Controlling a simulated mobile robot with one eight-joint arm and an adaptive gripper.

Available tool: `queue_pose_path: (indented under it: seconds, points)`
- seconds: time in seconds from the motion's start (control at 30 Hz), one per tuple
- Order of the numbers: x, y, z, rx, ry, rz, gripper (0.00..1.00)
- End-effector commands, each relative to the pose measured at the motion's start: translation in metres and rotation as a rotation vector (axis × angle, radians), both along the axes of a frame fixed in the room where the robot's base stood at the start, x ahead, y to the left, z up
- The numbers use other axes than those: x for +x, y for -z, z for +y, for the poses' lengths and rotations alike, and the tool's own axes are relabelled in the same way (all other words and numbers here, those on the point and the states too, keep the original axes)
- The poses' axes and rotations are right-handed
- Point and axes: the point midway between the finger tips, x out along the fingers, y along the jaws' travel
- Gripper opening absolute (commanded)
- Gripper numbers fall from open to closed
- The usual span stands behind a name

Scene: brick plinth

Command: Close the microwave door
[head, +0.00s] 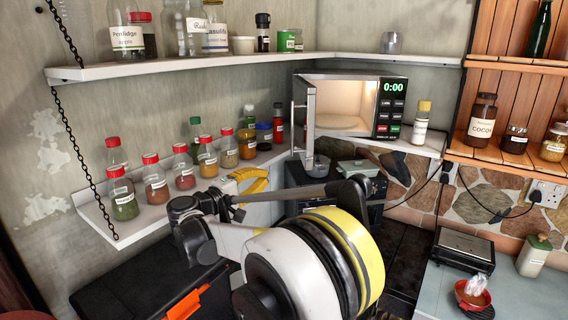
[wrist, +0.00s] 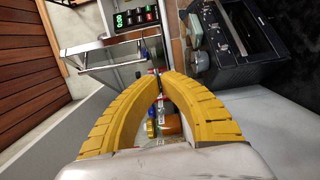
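The microwave (head: 391,104) stands on the corner shelf, lit inside, with a green 0:00 display. Its door (head: 310,118) hangs open on the left side, swung out toward me, with a bar handle (head: 293,128) on it.
Several spice jars (head: 207,157) with coloured caps line the shelf left of the door. A small bottle (head: 421,122) stands right of the microwave. A black oven (wrist: 243,35) sits below the shelf. A grey toaster (head: 464,250) and red bowl (head: 473,294) are on the right counter.

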Motion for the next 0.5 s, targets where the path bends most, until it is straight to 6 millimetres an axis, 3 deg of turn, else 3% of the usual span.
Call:
queue_pose_path:
  seconds: [0.5]
  points:
    - [0.076, -0.001, -0.067, 0.003, 0.004, 0.002, 0.00]
